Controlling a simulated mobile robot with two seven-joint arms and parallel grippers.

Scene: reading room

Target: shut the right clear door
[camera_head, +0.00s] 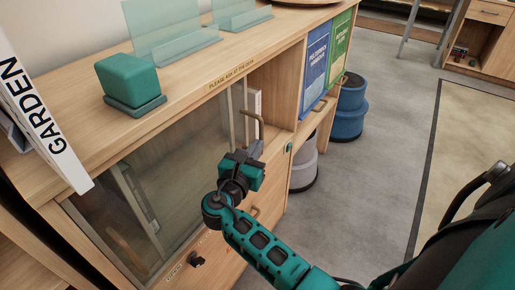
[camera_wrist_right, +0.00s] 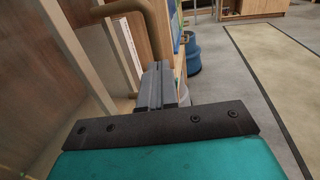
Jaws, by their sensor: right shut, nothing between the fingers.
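The right clear door (camera_head: 237,108) is on the front of the wooden cabinet, with a brass bar handle (camera_head: 254,124) near its edge. It stands open: a gap to its right shows the shelf inside. The handle also shows at the top of the right wrist view (camera_wrist_right: 150,22). My right gripper (camera_head: 254,150) is shut and empty just below the handle, in front of the cabinet. Its fingers (camera_wrist_right: 159,82) point forward near the opening in the wrist view. I cannot tell whether they touch the handle or door. My left gripper is not in view.
Another clear pane (camera_head: 140,195) covers the cabinet's left part. A teal block (camera_head: 127,78) and clear stands (camera_head: 170,40) sit on top. A tilted book (camera_head: 45,125) is at left. Blue (camera_head: 313,65) and green (camera_head: 338,48) panels and stools (camera_head: 349,110) stand to the right.

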